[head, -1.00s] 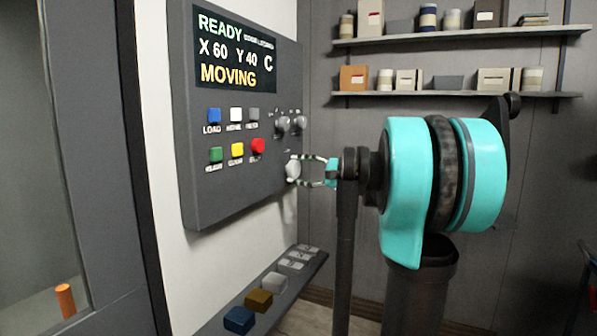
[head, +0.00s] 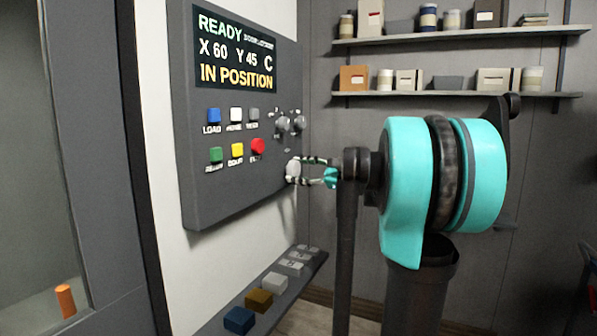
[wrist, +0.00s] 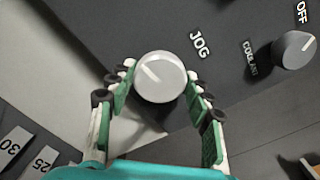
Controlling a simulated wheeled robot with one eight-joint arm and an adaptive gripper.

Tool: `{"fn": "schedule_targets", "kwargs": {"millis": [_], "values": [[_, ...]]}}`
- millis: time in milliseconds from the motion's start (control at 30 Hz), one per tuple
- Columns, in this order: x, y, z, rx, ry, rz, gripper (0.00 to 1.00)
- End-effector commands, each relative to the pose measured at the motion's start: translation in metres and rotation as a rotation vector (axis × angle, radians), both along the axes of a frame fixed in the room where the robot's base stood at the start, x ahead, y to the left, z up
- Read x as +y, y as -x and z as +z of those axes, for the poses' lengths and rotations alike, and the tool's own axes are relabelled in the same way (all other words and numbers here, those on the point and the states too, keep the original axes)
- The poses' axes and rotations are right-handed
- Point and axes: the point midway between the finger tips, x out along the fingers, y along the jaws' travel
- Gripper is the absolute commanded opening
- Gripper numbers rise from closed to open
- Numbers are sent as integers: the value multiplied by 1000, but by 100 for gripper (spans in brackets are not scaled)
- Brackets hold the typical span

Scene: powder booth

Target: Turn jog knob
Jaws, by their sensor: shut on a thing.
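The jog knob (wrist: 160,77) is a round grey knob with a white pointer line, beside the JOG label in the wrist view. Its pointer leans to the upper left there. In the head view the knob (head: 293,171) sits at the lower right of the control panel (head: 200,198). My gripper (head: 302,171) is shut on it from the right, and in the wrist view its green-padded fingers (wrist: 158,92) lie on both sides of the knob. The panel display (head: 236,48) reads READY, X 60, Y 45, C and IN POSITION.
Two more knobs (head: 291,124) sit just above; the wrist view shows a coolant knob (wrist: 293,50) near OFF. Coloured buttons (head: 236,149) lie to the left. A ledge with coloured blocks (head: 258,300) runs below the panel. Shelves (head: 455,94) hang on the back wall.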

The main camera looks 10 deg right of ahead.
Motion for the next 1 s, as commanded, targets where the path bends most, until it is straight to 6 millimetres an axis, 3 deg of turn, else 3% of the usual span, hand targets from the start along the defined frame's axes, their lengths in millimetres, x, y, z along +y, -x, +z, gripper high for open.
{"fn": "schedule_targets", "kwargs": {"millis": [167,200,367,733,1000], "values": [[-1,0,-1,0,2,-2,22],[-1,0,-1,0,3,-2,52],[0,0,-1,-1,2,-1,71],[-3,2,0,-1,2,-2,71],[-37,25,0,-1,2,-6,71]]}}
